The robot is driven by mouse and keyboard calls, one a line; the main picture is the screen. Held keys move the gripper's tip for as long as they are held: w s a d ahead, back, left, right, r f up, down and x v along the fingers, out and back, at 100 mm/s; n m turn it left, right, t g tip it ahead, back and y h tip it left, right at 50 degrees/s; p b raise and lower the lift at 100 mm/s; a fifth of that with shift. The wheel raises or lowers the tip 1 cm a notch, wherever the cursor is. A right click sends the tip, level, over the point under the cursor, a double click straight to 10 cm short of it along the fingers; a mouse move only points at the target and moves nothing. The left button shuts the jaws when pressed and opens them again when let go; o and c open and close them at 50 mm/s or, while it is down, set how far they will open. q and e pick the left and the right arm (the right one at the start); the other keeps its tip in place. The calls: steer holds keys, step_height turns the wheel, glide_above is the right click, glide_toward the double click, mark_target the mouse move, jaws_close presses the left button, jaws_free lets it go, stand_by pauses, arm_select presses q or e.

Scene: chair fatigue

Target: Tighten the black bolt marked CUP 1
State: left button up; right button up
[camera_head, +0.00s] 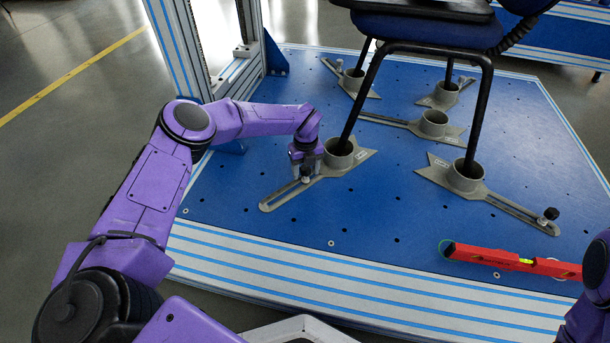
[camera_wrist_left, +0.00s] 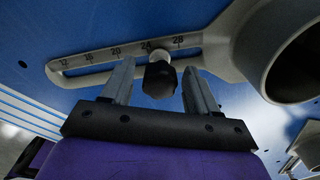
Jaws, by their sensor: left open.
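A black bolt (camera_head: 306,174) stands in the slot of a grey slotted bracket (camera_head: 275,201) on the blue platform. The bracket carries a round cup (camera_head: 339,155) that holds a chair leg. In the left wrist view the black bolt head (camera_wrist_left: 160,79) lies between the two fingers, by the 24 mark of the scale on the bracket (camera_wrist_left: 88,62). My left gripper (camera_head: 306,165) is open, its fingers (camera_wrist_left: 160,88) on either side of the bolt, and holds nothing. I cannot read a CUP 1 label in either view. My right gripper is out of view.
Several other cup brackets stand on the platform; one at the right (camera_head: 466,178) has a black bolt (camera_head: 549,214). A red spirit level (camera_head: 500,259) lies at the front right. The chair (camera_head: 425,30) stands above the cups. A striped upright (camera_head: 185,45) rises behind my left arm.

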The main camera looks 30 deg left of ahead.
arm_select(q)
steer(key=n, duration=0.3)
steer(key=shift+n, duration=0.3)
steer(key=n, duration=0.4)
steer(key=c, duration=1)
steer(key=m, duration=0.4)
steer(key=m, duration=0.4)
steer(key=shift+m, duration=2.1)
